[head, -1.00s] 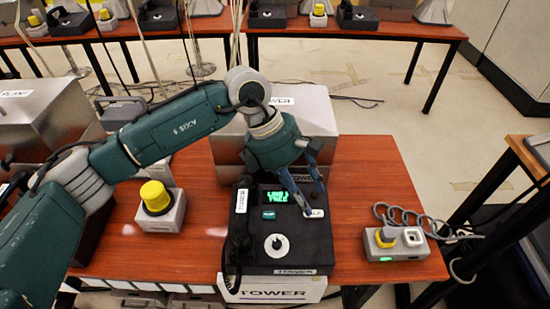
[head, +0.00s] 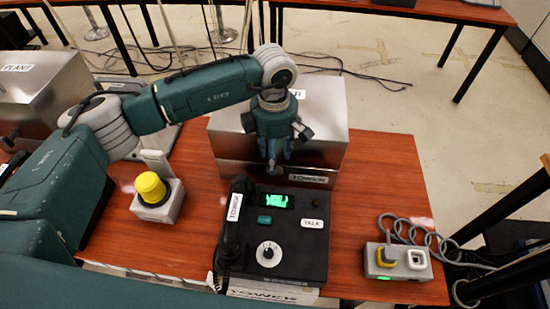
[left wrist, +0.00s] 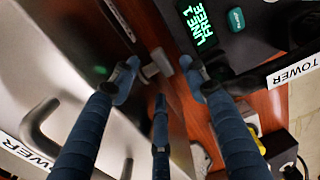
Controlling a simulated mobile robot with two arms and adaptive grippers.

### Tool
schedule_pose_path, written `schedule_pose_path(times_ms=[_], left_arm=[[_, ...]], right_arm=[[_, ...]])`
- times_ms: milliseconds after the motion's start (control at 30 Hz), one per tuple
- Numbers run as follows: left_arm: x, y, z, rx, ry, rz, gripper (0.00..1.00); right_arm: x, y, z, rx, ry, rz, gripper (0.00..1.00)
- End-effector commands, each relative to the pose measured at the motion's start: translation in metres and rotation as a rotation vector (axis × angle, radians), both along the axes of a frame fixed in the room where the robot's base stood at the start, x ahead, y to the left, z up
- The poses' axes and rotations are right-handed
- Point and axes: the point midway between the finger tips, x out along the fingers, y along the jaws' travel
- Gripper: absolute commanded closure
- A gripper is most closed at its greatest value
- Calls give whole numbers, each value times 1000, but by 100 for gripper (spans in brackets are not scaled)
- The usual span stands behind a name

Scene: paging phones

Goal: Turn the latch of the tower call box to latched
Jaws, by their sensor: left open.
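The tower call box (head: 325,120) is a metal box with a TOWER label, standing at the back of the red-brown table. My left gripper (head: 272,168) points down at its front, fingers spread and empty. In the left wrist view the box's metal face (left wrist: 85,45) fills the left side. A small grey lever-like piece (left wrist: 158,63), perhaps the latch, shows between the spread fingertips of my left gripper (left wrist: 162,78); I see no clear grip on it. In the head view the gripper hides that part of the front. My right gripper is out of view.
A black TOWER phone console (head: 290,245) with a handset and a lit green screen stands just in front. A yellow-button box (head: 160,195) is to the left, a grey unit with a coiled cord (head: 398,262) to the right. A PLANT box (head: 45,85) stands far left.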

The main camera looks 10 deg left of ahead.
Motion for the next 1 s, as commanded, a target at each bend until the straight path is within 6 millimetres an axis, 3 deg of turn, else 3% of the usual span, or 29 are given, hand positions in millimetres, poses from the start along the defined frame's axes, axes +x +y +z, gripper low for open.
schedule_pose_path(times_ms=[300,567,667,800,1000], left_arm=[[-1,-1,-33,-1,1,-2,55],[-1,-1,-35,-1,0,-2,55],[0,-1,-35,-1,0,-2,69],[0,-1,-35,-1,0,-1,97],[0,1,-38,-21,0,1,100]], right_arm=[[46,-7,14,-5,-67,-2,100],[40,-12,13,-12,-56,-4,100],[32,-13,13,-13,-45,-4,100],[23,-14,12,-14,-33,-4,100],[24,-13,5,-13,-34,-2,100]])
